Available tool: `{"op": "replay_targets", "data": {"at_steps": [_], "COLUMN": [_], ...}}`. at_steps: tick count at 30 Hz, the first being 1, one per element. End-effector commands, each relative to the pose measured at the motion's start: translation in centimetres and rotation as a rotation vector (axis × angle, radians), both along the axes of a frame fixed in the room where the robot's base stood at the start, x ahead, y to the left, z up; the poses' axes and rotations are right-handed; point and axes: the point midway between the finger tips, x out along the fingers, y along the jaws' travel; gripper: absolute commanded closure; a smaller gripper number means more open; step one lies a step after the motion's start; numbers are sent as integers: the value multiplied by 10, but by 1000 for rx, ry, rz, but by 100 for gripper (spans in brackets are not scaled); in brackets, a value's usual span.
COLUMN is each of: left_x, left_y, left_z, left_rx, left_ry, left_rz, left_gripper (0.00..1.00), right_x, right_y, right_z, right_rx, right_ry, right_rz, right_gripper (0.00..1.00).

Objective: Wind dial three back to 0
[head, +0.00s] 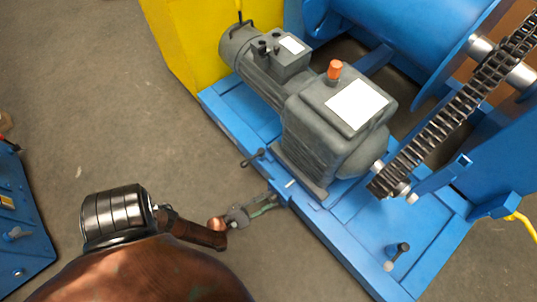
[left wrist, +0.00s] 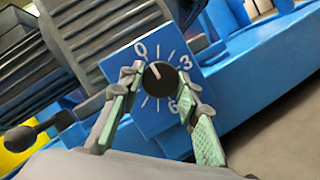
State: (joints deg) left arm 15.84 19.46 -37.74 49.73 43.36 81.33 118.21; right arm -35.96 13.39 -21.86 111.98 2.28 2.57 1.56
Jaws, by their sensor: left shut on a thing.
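In the left wrist view, a square blue dial plate (left wrist: 150,118) carries white tick marks and the numbers 0, 3 and 6. A round black knob (left wrist: 160,79) sits at its middle, and its white pointer line leans up and left, roughly toward the 0. My left gripper (left wrist: 161,84) has its green-padded fingers on either side of the knob, shut on it. In the head view, the left gripper (head: 258,206) reaches the near edge of the blue machine base; the dial face cannot be made out there. My right gripper is not in view.
A grey motor and gearbox (head: 335,120) stand on the blue base (head: 350,235), with a dark chain (head: 460,105) to their right. A small black-knobbed lever (head: 253,158) sticks out beside the left gripper.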

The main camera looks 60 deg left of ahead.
Motion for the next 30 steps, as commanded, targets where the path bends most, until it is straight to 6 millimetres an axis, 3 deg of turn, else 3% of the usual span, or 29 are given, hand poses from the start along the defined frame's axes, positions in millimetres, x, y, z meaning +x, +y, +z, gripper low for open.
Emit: {"op": "replay_targets", "data": {"at_steps": [7,8,15,30], "left_x": [0,0,0,-7], "left_y": [2,2,1,1], "left_z": [-2,-1,-1,-3], "left_rx": [0,0,0,1], "left_ry": [5,5,3,3], "left_rz": [5,5,3,2], "left_gripper": [94,68,52,52], "right_x": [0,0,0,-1], "right_y": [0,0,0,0], "right_z": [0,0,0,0], "right_rx": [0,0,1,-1], "right_ry": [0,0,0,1], "right_rz": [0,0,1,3], "right_gripper": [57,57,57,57]}}
